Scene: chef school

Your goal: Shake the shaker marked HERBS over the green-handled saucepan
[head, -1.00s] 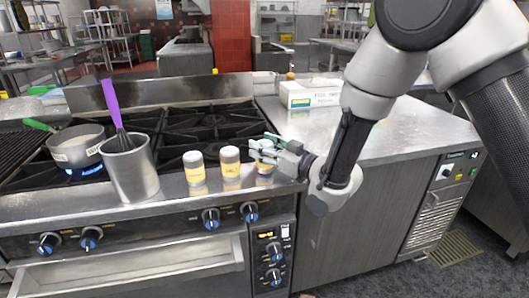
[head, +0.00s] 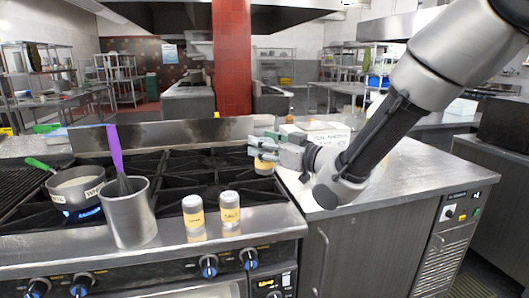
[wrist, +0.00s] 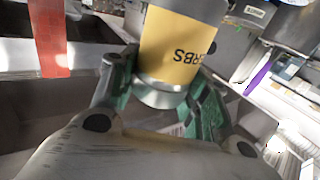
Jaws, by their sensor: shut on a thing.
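My gripper (head: 264,150) is shut on the HERBS shaker (head: 264,167), held above the right part of the stove. The green-handled saucepan (head: 62,195) stands on a lit burner at the stove's left, with pale contents. Its handle (head: 37,164) points to the back left. My gripper is well to the right of it and higher.
Two other yellow-labelled shakers, one on the left (head: 194,217) and one on the right (head: 230,211), stand on the stove's front ledge. A tall steel container (head: 130,215) with a purple-handled whisk (head: 115,150) stands between them and the saucepan. A white box (head: 315,135) lies on the right counter.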

